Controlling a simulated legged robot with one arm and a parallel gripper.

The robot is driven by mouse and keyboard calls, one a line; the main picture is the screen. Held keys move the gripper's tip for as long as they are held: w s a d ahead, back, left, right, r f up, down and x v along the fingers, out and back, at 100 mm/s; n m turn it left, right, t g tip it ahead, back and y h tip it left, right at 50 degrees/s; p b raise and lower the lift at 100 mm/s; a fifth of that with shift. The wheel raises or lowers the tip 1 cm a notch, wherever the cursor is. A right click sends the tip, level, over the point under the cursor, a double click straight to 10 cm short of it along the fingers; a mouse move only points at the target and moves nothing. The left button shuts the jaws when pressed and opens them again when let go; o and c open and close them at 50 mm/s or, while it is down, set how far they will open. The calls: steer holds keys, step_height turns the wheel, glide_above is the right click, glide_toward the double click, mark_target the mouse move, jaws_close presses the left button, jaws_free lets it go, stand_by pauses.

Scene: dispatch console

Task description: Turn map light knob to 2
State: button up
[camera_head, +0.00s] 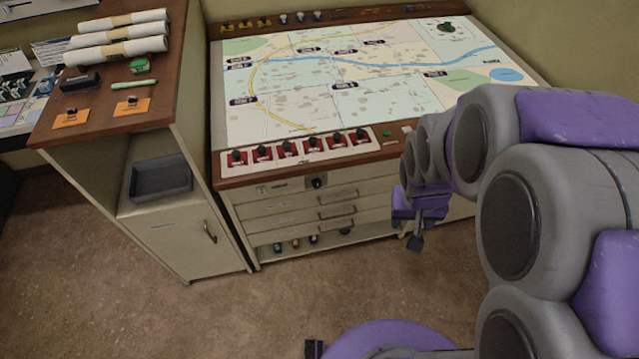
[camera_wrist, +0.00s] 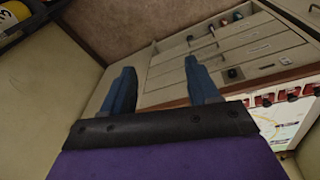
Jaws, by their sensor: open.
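A small black knob (camera_head: 317,182) sits on a dark plate on the front face of the map desk (camera_head: 275,187), just under the tabletop edge. I take it for the map light knob; its setting is too small to read. My gripper (camera_head: 415,241) hangs in front of the desk's right part, right of and lower than the knob, apart from it. In the wrist view my gripper (camera_wrist: 160,68) has its two blue-grey fingers spread with nothing between them.
The map (camera_head: 340,75) covers the desktop, with a row of red-based black pieces (camera_head: 300,148) along its front edge. Drawers with handles (camera_head: 337,212) lie below the knob. A wooden-topped cabinet (camera_head: 185,235) stands at left. The brown floor (camera_head: 240,310) in front is clear.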

steer(key=shift+o, duration=0.2)
steer(key=w+d+f+t, duration=0.1)
steer(key=w+f+t, duration=0.2)
steer(key=w+f, duration=0.7)
steer(key=w, duration=0.3)
steer(key=shift+d+f, duration=0.15)
steer(key=shift+d, duration=0.2)
steer(key=m+t+y, duration=0.5)
steer(key=t+y, duration=0.3)
steer(key=t, duration=0.2)
glide_toward(318, 186)
steer(key=b+x, duration=0.3)
steer(key=x, duration=0.5)
steer(key=shift+w+a+f, duration=0.1)
steer(key=shift+w+a, duration=0.05)
steer(key=shift+w, duration=0.1)
steer(key=c, duration=1)
steer(key=shift+c, duration=0.2)
